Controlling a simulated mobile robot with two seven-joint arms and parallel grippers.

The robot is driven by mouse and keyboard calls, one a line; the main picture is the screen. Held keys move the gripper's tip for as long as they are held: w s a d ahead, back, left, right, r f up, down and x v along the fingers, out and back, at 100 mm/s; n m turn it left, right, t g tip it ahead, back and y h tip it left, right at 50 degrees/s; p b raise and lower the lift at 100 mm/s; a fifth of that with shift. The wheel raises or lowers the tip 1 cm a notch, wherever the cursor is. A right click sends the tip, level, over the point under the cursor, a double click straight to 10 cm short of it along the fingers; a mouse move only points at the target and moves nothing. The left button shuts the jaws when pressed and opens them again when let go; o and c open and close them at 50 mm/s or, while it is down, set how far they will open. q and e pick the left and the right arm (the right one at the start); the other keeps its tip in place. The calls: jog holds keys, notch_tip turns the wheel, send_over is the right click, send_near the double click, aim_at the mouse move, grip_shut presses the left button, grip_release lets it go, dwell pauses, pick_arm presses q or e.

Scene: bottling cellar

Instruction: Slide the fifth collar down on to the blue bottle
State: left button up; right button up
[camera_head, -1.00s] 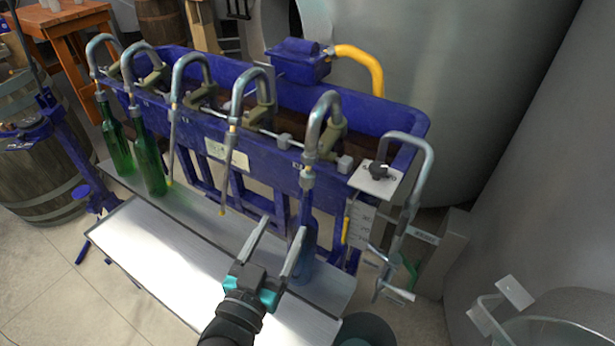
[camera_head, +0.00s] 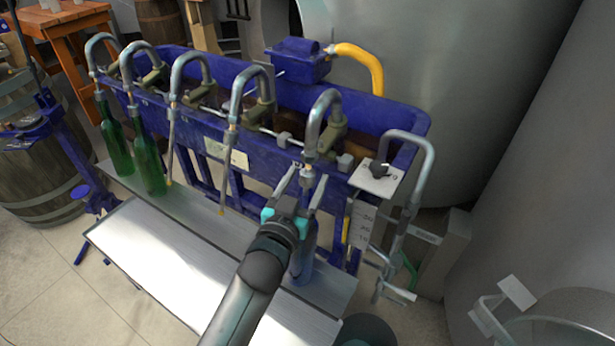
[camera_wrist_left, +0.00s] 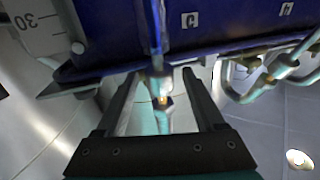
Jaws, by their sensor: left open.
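The blue bottle (camera_head: 303,255) stands upright on the shelf under the fifth spout (camera_head: 325,112). The spout's lower end, with its grey collar (camera_head: 308,179), is above the bottle's mouth. My left gripper (camera_head: 307,182) is open, with one finger on each side of the collar. The left wrist view, which looks upside down, shows the open fingers (camera_wrist_left: 158,95) with the collar (camera_wrist_left: 158,83) and a brass-coloured part between them. Whether the fingers touch the collar cannot be told. My forearm covers part of the bottle's left side. My right gripper is out of view.
Two green bottles (camera_head: 149,165) stand under the first spouts at left. A sixth spout (camera_head: 420,165) hangs at the right end, beside a scale plate (camera_head: 361,222). The blue trough (camera_head: 270,165) is close behind the gripper. The front bench (camera_head: 165,262) is clear.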

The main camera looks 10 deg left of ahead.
pick_arm(q)
jog(key=shift+w+d, duration=0.1)
jog(key=shift+w, duration=0.6)
